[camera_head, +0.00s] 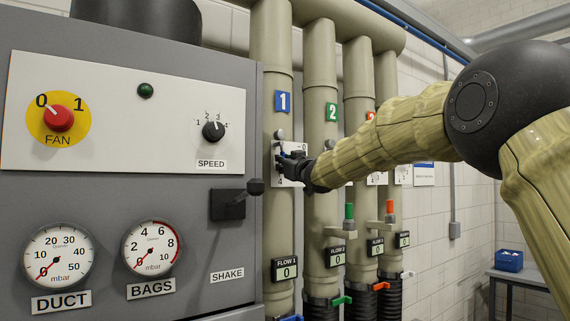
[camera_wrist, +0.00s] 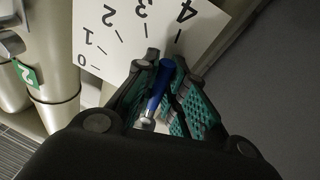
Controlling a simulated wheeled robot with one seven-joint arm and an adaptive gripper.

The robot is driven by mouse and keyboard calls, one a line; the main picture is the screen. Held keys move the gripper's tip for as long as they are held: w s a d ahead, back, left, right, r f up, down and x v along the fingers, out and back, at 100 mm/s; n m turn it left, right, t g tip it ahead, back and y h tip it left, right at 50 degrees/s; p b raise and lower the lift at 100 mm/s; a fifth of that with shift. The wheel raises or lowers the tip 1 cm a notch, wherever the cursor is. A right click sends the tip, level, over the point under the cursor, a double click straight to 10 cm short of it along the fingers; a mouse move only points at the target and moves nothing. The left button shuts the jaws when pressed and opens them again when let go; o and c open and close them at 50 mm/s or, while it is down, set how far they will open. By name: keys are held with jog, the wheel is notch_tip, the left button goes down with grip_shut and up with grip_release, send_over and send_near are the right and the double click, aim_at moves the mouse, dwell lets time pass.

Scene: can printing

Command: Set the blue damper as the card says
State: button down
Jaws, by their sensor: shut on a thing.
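The blue damper handle (camera_wrist: 157,88) sits between the jaws of my gripper (camera_wrist: 168,66) in the wrist view. The gripper is shut on it. In the head view my gripper (camera_head: 293,163) is at the white scale plate on the pipe with the blue "1" label (camera_head: 283,102), and it hides most of the plate and the handle. The wrist view shows the scale plate (camera_wrist: 150,25) with marks 0 to 4. I cannot tell which mark the lever points at. A white card with a blue header (camera_head: 424,175) hangs on the back wall, too small to read.
The grey cabinet (camera_head: 130,190) stands close on the left, with a shake lever (camera_head: 229,204) sticking out. Pipe 2 (camera_head: 320,215) and further pipes with green and orange handles stand to the right. The flow display on pipe 1 (camera_head: 285,271) reads 0. The red fan knob (camera_head: 60,117) points at 0.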

jog(key=shift+r, duration=0.15)
jog(key=c, duration=1.7)
grip_release()
jog(key=shift+c, duration=0.2)
jog(key=shift+s, duration=0.1)
jog(key=v, duration=1.2)
jog(key=shift+d, duration=0.15)
